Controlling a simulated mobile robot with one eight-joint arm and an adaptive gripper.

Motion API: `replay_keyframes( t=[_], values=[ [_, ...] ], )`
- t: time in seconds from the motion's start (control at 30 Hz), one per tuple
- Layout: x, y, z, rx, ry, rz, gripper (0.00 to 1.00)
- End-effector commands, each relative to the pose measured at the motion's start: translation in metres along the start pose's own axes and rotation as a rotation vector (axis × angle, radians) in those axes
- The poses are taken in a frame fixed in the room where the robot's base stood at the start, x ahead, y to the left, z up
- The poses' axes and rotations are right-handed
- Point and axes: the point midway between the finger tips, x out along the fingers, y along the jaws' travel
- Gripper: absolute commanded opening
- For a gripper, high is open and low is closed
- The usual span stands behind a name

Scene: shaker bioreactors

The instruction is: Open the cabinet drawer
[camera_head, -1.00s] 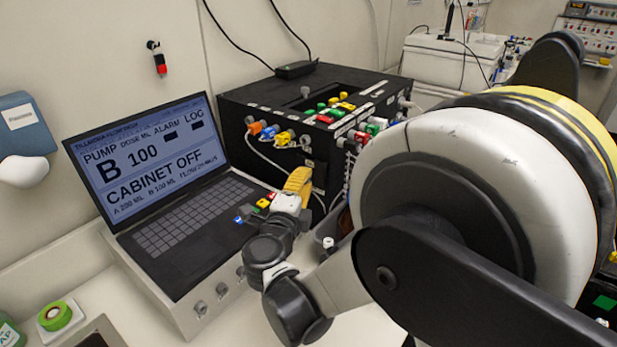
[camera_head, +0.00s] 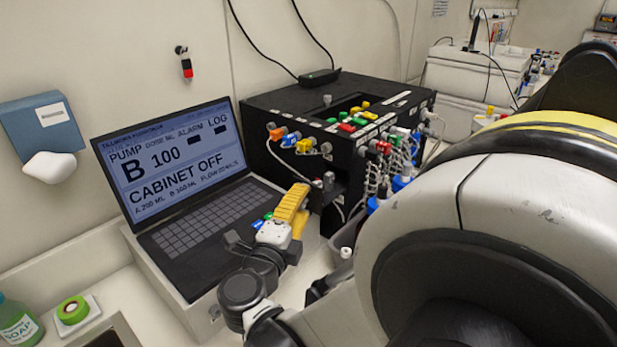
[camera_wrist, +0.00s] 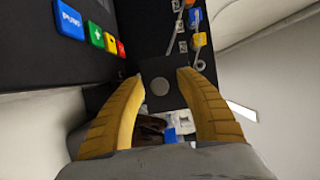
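My gripper (camera_head: 299,188) shows two yellow fingers over the right edge of the laptop, close to the front of the black box (camera_head: 275,112). In the wrist view my gripper (camera_wrist: 158,78) is open, its fingers apart with nothing held. Between and beyond the fingertips is a dark panel (camera_wrist: 160,68) with a round grey disc (camera_wrist: 159,87); I cannot tell whether they touch it. I cannot clearly identify a drawer or its handle. The laptop screen (camera_head: 170,160) reads "CABINET OFF". My arm hides much of the right side.
Coloured keys, one a blue "PUMP" key (camera_wrist: 69,19), lie left of the fingers. Orange and blue connectors (camera_wrist: 198,40) with cables are at upper right.

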Motion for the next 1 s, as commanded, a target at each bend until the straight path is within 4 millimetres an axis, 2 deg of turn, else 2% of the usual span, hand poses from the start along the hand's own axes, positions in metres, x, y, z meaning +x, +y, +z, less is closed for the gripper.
replay_keyframes(
  t=[0.17, 0.27, 0.5, 0.7, 0.83, 1.0],
  values=[
    [-0.004, 0.000, 0.001, 0.000, -0.001, 0.000, 0.42],
    [-0.017, 0.000, 0.001, 0.000, -0.003, 0.000, 0.42],
    [-0.070, 0.000, 0.002, 0.000, -0.006, 0.000, 0.42],
    [-0.106, 0.000, 0.001, 0.000, -0.004, 0.000, 0.42],
    [-0.118, 0.000, 0.001, 0.000, -0.003, 0.000, 0.42],
    [-0.122, 0.000, 0.001, 0.000, -0.005, 0.000, 0.42]
  ],
)
